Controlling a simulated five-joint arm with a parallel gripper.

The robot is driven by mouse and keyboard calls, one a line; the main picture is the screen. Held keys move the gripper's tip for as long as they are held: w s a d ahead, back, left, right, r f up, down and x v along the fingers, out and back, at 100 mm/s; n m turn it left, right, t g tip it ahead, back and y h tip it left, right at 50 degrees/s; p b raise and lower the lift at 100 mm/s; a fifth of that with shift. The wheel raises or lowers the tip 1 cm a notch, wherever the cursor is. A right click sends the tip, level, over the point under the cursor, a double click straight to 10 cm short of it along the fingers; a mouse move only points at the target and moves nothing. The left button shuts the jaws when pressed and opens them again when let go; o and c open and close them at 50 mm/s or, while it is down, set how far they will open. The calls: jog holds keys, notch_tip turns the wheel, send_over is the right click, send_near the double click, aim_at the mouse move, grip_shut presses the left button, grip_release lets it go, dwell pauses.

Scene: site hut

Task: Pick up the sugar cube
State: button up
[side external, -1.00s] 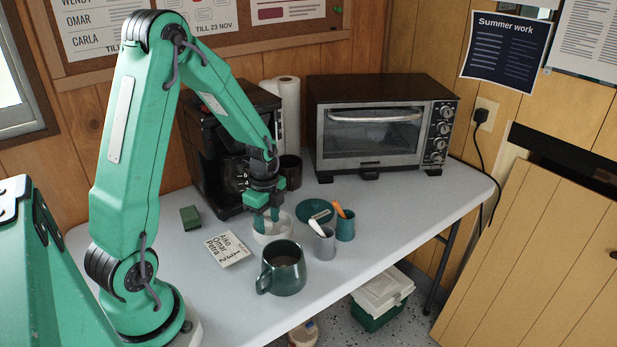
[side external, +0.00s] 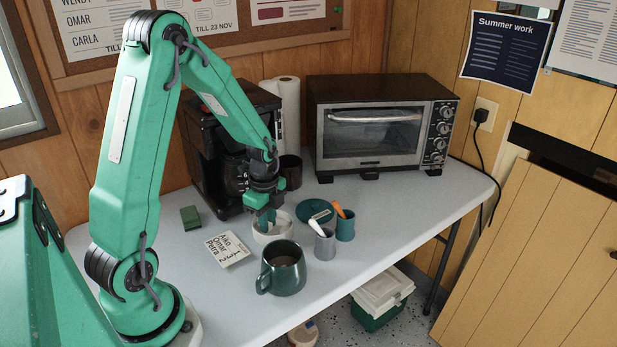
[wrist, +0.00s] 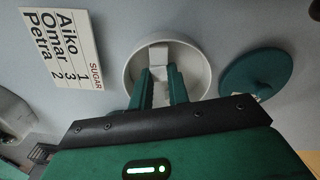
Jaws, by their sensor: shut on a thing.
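A white sugar bowl (side external: 272,235) stands on the table; in the wrist view (wrist: 203,65) I look down into it. My gripper (side external: 267,221) points down into the bowl, and its two green fingers also show in the wrist view (wrist: 160,76). They are shut on a pale sugar cube (wrist: 158,54) inside the bowl. The bowl's wall hides the cube in the side view. The dark green lid (side external: 315,211) lies flat on the table to the right of the bowl; it also shows in the wrist view (wrist: 255,72).
A card (side external: 227,249) headed SUGAR lists Aiko 1, Omar 3, Petra 2. A dark green mug (side external: 285,275) stands in front of the bowl. A grey cup (side external: 325,245) and a teal cup (side external: 345,228) stand to the right. A coffee maker (side external: 205,150) and toaster oven (side external: 375,135) stand behind.

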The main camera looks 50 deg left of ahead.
jog(key=shift+r, duration=0.15)
jog(key=shift+r, duration=0.45)
notch_tip(320, 180, up, 3)
jog(key=shift+f, duration=0.1)
jog(key=s+d+r, duration=0.1)
jog(key=d+r, duration=0.6)
jog(key=d, duration=0.4)
jog(key=shift+s+d, duration=0.3)
jog(key=s+d+r, duration=0.3)
jog(key=d+r, duration=0.2)
jog(key=r, duration=0.2)
jog(key=shift+d, duration=0.25)
jog(key=shift+s, duration=0.1)
